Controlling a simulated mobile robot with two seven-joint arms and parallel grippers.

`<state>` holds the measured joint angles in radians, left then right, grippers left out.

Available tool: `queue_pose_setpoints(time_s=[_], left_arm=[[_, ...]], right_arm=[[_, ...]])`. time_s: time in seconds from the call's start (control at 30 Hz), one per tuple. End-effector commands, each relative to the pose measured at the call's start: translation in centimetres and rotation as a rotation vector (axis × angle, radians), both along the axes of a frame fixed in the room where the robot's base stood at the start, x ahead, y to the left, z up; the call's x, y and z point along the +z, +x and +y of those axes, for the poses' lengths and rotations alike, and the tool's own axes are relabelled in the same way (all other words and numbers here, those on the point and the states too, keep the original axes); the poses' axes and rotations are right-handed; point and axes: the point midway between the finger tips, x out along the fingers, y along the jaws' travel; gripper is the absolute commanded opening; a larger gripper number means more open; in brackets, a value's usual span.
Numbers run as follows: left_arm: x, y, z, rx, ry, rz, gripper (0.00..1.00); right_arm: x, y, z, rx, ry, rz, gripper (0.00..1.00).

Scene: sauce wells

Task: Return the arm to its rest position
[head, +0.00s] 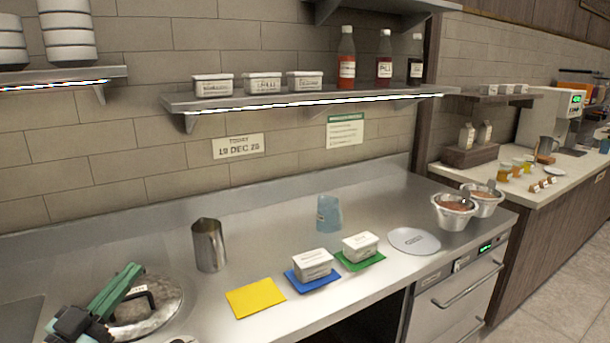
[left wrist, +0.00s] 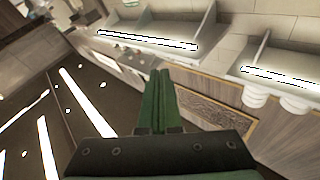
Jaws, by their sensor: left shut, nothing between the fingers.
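My right gripper is not in view.
On the steel counter stand a metal jug (head: 209,246), a blue cup (head: 328,213), a yellow mat (head: 255,297), white tubs on a blue mat (head: 312,284) and a green mat (head: 362,264), and a grey disc (head: 414,241). Metal bowls (head: 453,213) stand at the right end.

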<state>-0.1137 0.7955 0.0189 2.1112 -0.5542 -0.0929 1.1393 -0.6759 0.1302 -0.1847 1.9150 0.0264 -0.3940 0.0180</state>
Motion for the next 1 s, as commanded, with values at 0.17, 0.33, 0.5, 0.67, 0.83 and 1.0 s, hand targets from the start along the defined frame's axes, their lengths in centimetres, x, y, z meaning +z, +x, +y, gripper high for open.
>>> queue_pose_setpoints(time_s=[0.17,0.33,0.5,0.67,0.83,1.0], left_arm=[[-8.3,-2.0,1.7,0.287,-0.076,0.25,0.0],[-17.2,-6.8,1.3,0.453,-0.058,0.606,0.0],[-23.6,-12.8,-1.0,0.478,0.002,0.942,0.0],[-26.9,-17.6,-3.5,0.428,0.056,1.171,0.0],[-28.7,-22.3,-6.1,0.34,0.106,1.364,0.0],[-29.6,-26.7,-8.8,0.224,0.152,1.53,0.0]], right_arm=[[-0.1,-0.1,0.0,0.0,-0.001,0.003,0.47],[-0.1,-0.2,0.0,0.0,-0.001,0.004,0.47],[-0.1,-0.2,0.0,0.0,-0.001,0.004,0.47],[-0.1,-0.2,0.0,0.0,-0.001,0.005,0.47],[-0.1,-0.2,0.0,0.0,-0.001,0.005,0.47],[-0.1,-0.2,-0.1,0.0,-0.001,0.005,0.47]])
